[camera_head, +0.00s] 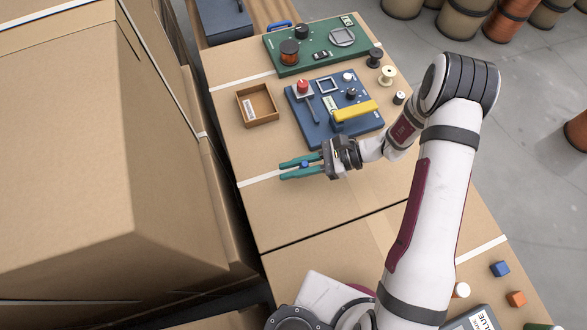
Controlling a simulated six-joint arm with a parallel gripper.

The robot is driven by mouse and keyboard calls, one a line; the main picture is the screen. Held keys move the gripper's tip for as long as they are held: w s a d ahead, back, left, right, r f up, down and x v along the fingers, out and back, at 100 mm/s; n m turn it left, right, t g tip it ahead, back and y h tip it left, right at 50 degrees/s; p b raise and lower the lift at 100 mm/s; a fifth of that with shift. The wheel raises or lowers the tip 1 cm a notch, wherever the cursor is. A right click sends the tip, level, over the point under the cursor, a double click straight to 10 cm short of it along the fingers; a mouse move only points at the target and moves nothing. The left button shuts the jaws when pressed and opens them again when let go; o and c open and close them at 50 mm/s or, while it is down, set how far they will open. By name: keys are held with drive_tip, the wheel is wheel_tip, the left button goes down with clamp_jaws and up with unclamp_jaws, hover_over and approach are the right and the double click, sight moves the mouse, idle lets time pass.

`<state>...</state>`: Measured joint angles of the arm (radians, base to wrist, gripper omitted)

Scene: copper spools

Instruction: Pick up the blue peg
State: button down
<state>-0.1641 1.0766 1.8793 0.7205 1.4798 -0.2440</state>
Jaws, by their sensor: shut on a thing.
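My gripper (298,169) has teal fingers that point left over the cardboard-coloured table top, left of and below the blue board. A small blue piece, the blue peg (304,164), shows between the fingers, and the gripper is shut on it. Most of the peg is hidden by the fingers. I cannot tell from this view whether it touches the table or is held above it.
A blue board (310,127) with a red knob, a square frame and a yellow handle (355,110) lies above the gripper. An open brown tray (257,105) is left of it. A green board (315,45) lies at the back. A tall carton (90,150) stands left. Table space below the gripper is clear.

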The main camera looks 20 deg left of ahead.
wheel_tip(320, 180, up, 2)
drive_tip(key=w+d+r, duration=0.2)
drive_tip(key=d+r, duration=0.5)
drive_tip(key=d, duration=0.4)
drive_tip(key=shift+w+d, duration=0.2)
drive_tip(key=shift+w, duration=0.1)
